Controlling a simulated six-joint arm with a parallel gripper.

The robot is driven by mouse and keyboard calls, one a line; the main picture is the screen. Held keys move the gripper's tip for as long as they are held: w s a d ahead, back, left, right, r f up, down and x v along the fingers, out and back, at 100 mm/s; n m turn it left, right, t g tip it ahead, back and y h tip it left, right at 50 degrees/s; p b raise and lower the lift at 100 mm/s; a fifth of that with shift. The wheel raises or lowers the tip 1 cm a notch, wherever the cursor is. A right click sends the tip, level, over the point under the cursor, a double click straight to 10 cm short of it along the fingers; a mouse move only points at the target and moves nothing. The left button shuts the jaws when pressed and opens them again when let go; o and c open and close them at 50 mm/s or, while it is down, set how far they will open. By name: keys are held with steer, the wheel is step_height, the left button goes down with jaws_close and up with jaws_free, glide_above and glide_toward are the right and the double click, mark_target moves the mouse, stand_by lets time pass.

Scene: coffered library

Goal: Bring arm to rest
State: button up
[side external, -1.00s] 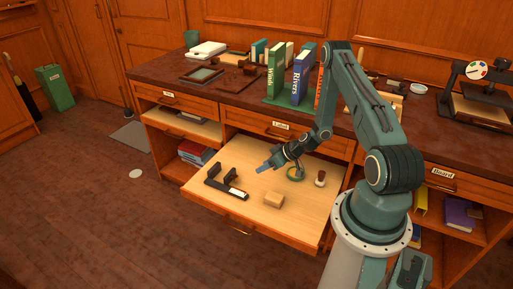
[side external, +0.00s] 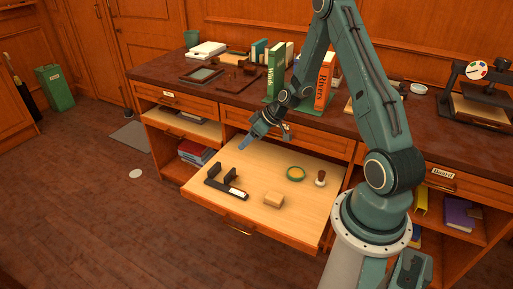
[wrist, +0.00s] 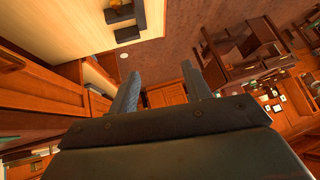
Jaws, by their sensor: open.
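My gripper (side external: 247,141) is in the air above the back left part of the pulled-out board (side external: 232,211) in the side view. Its bluish fingertips point down and to the left. In the wrist view my gripper (wrist: 165,88) shows two fingers spread apart with nothing between them. The arm is raised, with its elbow at the top edge of the side view.
On the board lie a black bracket-like holder (side external: 214,183), a wooden block (side external: 273,199), a green ring (side external: 296,174) and a dark-handled stamp (side external: 320,178). Upright books (side external: 323,88) stand on the dark desktop (side external: 157,70) behind. Floor (side external: 90,200) at left is mostly clear.

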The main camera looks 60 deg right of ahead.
steer(key=s+a+r+g+h, duration=0.1)
steer(key=s+a+r, duration=0.2)
steer(key=a+r, duration=0.55)
steer(key=s+a+r+g, duration=0.1)
steer(key=s+a+r, duration=0.35)
steer(key=r, duration=0.75)
steer(key=s+a+r+h, duration=0.1)
steer(key=s+a+r, duration=0.2)
steer(key=s, duration=0.5)
steer(key=s+a+r+m, duration=0.1)
steer(key=s+a+r, duration=0.2)
steer(key=s+r, duration=0.2)
steer(key=s, duration=0.3)
steer(key=shift+s+m+t+h, duration=0.3)
steer(key=shift+s+h, duration=0.1)
steer(key=shift+a, duration=0.1)
